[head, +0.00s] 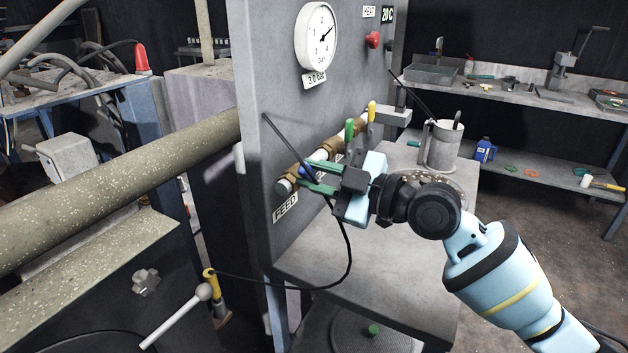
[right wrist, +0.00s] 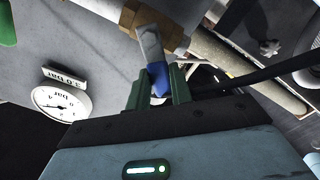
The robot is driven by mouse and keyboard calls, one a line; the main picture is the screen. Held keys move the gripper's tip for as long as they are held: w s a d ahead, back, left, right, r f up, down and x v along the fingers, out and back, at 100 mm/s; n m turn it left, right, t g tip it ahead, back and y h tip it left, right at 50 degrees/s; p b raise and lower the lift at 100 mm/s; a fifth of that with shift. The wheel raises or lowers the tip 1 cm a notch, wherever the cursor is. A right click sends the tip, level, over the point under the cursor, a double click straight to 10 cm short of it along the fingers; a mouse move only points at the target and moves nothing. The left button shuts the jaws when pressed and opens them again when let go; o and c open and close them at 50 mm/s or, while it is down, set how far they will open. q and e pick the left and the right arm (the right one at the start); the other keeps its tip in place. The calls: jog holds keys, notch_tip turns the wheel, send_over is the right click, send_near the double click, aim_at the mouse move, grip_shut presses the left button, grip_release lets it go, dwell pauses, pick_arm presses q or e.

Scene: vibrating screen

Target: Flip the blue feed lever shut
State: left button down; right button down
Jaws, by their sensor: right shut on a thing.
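The blue feed lever (head: 308,171) sits on a brass valve (head: 286,184) on the grey panel, just above the FEED label (head: 285,207). My right gripper (head: 318,178) reaches in from the right, its green fingers around the lever's blue end. In the right wrist view, the blue grip (right wrist: 158,78) is between the two fingers (right wrist: 158,90), and its metal shank (right wrist: 149,45) runs up to the brass valve body (right wrist: 147,17). The gripper is shut on the lever. The fingers hide part of the lever in the head view. My left gripper is not in view.
A green lever (head: 349,130) and a yellow lever (head: 372,111) stand farther along the same pipe. A pressure gauge (head: 316,36) is above. A black cable (head: 347,250) hangs below the gripper. A metal jug (head: 440,146) stands on the bench behind.

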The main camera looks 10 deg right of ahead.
jog(key=shift+w+d+r+m+p, duration=0.2)
jog(key=shift+w+d+m, duration=0.15)
jog(key=shift+m, duration=1)
jog(key=shift+w+d+r+m+p, duration=0.2)
jog(key=shift+w+m, duration=0.25)
jog(key=shift+m, duration=0.95)
jog(key=shift+w+d+r+m+p, duration=0.15)
jog(key=shift+w+d+m, duration=0.25)
jog(key=shift+m, duration=0.95)
jog(key=c, duration=1.2)
grip_release()
jog(key=shift+c, duration=0.2)
